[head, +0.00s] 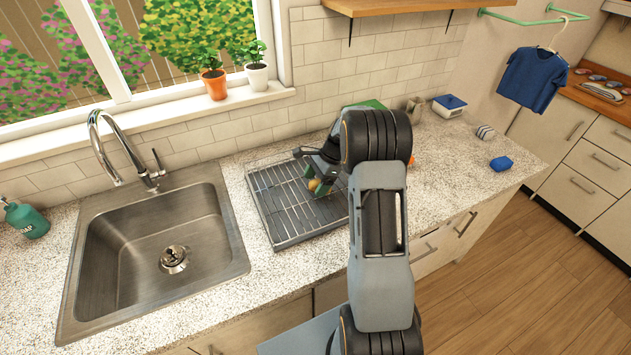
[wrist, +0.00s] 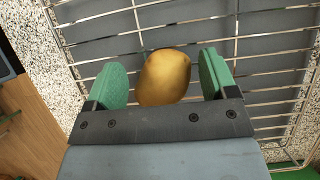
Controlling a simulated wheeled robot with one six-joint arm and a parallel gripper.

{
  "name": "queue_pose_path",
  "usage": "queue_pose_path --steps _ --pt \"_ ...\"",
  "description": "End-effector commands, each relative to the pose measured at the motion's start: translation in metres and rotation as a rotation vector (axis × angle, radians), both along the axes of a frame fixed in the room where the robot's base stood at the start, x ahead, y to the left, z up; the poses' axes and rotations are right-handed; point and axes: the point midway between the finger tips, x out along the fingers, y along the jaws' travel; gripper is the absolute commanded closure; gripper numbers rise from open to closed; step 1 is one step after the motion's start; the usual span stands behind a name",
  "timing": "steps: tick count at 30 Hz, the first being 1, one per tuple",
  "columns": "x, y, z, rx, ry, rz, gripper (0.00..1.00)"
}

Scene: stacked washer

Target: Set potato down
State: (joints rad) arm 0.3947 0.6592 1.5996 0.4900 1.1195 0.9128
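The potato (head: 313,184) is a small yellow-brown oval. In the wrist view the potato (wrist: 165,77) lies on the wire dish rack (wrist: 265,62), between my two green fingers. My gripper (wrist: 165,78) is open, with a gap on each side of the potato. In the head view my gripper (head: 322,186) is low over the right part of the dish rack (head: 280,215). My arm hides the rack's right side.
A steel sink (head: 160,250) with a faucet (head: 125,150) is left of the rack. A green soap bottle (head: 27,220) stands at the far left. A blue sponge (head: 501,163) and a blue-and-white box (head: 449,105) sit on the right counter (head: 455,150), which has free room.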

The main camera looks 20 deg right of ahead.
Motion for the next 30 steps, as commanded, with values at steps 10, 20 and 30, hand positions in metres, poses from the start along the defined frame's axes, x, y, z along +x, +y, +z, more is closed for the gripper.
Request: queue_pose_path --steps 10,20,30 --pt "0.000 0.000 0.001 0.000 0.000 0.000 0.07" --pt "0.000 -0.017 0.032 -0.002 -0.005 -0.001 0.07" --pt "-0.001 -0.044 0.087 -0.001 -0.002 -0.002 0.07"
